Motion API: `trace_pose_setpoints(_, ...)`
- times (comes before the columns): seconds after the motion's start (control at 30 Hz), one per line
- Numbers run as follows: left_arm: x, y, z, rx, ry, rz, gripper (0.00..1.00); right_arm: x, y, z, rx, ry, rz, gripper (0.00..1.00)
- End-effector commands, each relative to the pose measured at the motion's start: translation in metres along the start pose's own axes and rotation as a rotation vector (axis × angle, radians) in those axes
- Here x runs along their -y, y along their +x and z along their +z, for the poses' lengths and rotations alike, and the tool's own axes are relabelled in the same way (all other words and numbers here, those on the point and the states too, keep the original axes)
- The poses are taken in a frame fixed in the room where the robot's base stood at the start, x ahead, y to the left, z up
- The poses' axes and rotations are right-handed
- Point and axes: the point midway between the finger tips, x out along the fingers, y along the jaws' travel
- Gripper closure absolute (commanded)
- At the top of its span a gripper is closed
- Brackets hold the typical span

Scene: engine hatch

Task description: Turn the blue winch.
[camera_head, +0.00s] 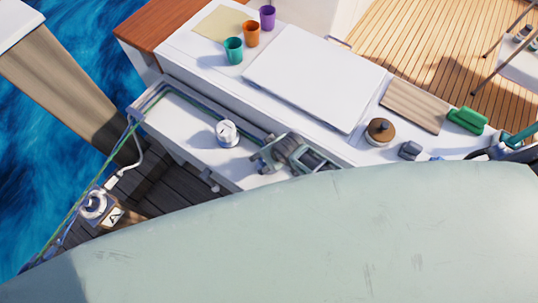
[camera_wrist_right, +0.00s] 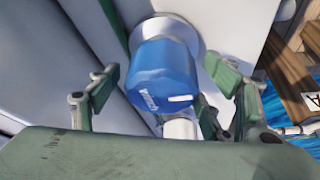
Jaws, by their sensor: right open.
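The blue winch (camera_wrist_right: 165,75) shows in the right wrist view as a blue drum with a white mark and lettering, on a round pale base. A gap shows between each finger and the drum; I cannot tell how far down the fingers reach. In the head view, my right gripper (camera_head: 285,155) is over the white ledge, and I cannot make out the blue winch there. My left gripper is not in view.
A white winch (camera_head: 228,133) stands on the ledge left of my right gripper. Cups (camera_head: 251,34), a white hatch lid (camera_head: 314,78) and a brown-topped winch (camera_head: 380,131) are on the deck. A box marked A (camera_head: 115,215) is at lower left. My pale arm hides the foreground.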

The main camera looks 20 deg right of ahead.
Motion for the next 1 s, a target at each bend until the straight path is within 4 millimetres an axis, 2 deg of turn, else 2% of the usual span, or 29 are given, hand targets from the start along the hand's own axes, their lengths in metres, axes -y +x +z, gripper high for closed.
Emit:
trace_pose_setpoints(0.27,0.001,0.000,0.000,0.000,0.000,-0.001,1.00,0.000,-0.011,0.000,-0.001,-0.001,0.000,0.28)
trace_pose_setpoints(0.8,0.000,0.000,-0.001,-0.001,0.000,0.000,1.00,0.000,-0.091,0.000,-0.001,-0.001,0.000,0.28)
trace_pose_setpoints(1.0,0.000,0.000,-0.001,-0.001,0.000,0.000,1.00,0.000,-0.113,0.000,-0.001,0.001,0.000,0.28)
